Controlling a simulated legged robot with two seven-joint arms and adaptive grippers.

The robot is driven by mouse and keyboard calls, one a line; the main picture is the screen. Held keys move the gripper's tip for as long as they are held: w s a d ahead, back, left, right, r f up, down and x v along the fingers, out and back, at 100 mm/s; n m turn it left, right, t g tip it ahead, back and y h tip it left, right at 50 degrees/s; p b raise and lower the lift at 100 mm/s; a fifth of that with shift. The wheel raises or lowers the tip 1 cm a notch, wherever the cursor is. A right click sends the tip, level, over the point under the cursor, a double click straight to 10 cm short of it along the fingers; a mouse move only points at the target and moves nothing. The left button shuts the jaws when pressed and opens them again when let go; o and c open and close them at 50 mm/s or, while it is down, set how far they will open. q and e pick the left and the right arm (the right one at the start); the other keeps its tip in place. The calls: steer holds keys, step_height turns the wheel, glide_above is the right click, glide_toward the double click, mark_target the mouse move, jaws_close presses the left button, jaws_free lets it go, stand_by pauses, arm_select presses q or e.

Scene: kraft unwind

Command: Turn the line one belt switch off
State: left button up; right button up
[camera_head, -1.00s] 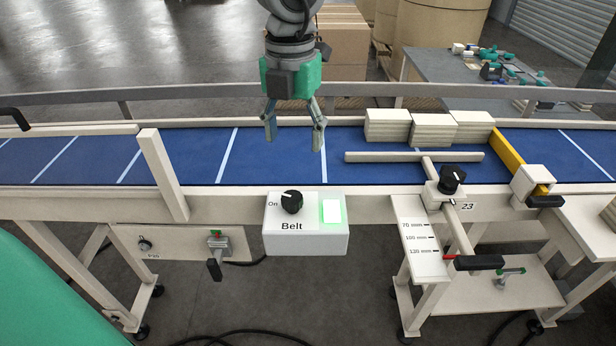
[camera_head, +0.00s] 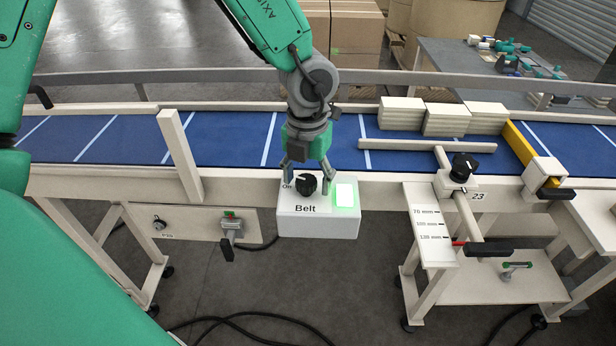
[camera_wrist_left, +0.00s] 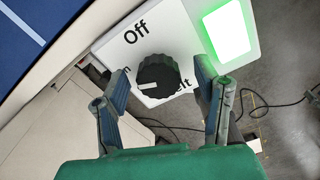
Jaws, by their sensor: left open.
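The white belt switch box (camera_head: 318,226) hangs at the front edge of the conveyor, marked "Belt", with a lit green-white lamp (camera_head: 345,194). Its black knob (camera_head: 306,184) sits left of the lamp. In the left wrist view the knob (camera_wrist_left: 158,76) has a white pointer aimed left toward the partly hidden "On" label; "Off" is printed above it. My left gripper (camera_head: 308,187) is open, with its fingers on either side of the knob in the head view. In the wrist view its fingertips (camera_wrist_left: 160,82) flank the knob, apart from it. My right gripper is not in view.
The blue conveyor belt (camera_head: 225,139) runs behind the box, with a white upright post (camera_head: 180,155) to the left. Stacked pale boards (camera_head: 445,119) and a guide with a black knob (camera_head: 464,167) stand right. A lower panel (camera_head: 185,222) carries a lever.

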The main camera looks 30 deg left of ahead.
arm_select(q)
steer(key=shift+a, duration=0.15)
steer(key=c, duration=1.1)
steer(key=shift+c, duration=0.2)
